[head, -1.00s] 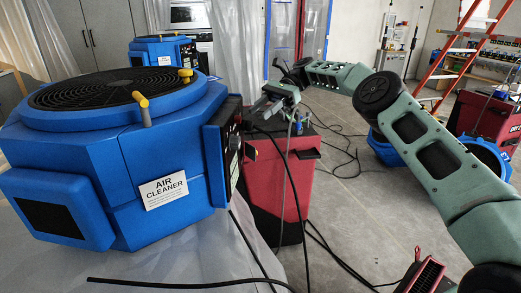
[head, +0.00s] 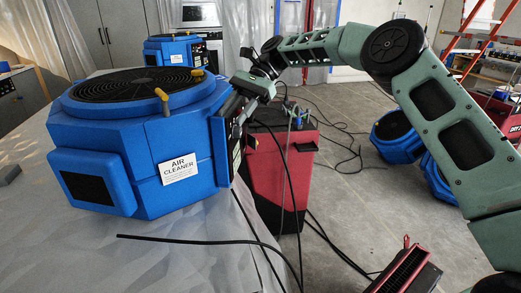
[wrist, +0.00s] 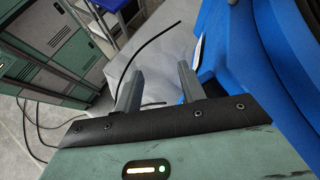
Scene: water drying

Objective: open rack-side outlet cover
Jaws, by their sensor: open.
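I cannot make out an outlet cover in either view. The blue air cleaner (head: 140,150) stands on a sheeted surface at the left in the head view, with a dark control panel (head: 232,150) on its right side. My gripper (head: 239,120) is close to that panel, and the arm hides its upper part. In the wrist view my gripper (wrist: 157,72) has its two grey fingers apart with nothing between them. The blue housing (wrist: 255,80) is close on the right of the fingers. I cannot tell whether the fingers touch it.
A red machine (head: 283,165) with a black top stands below my forearm. Black cables hang and run across the grey floor. A grey-green cabinet (wrist: 40,45) shows in the wrist view. Another blue air cleaner (head: 165,50) is behind, and a red ladder (head: 470,45) stands far right.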

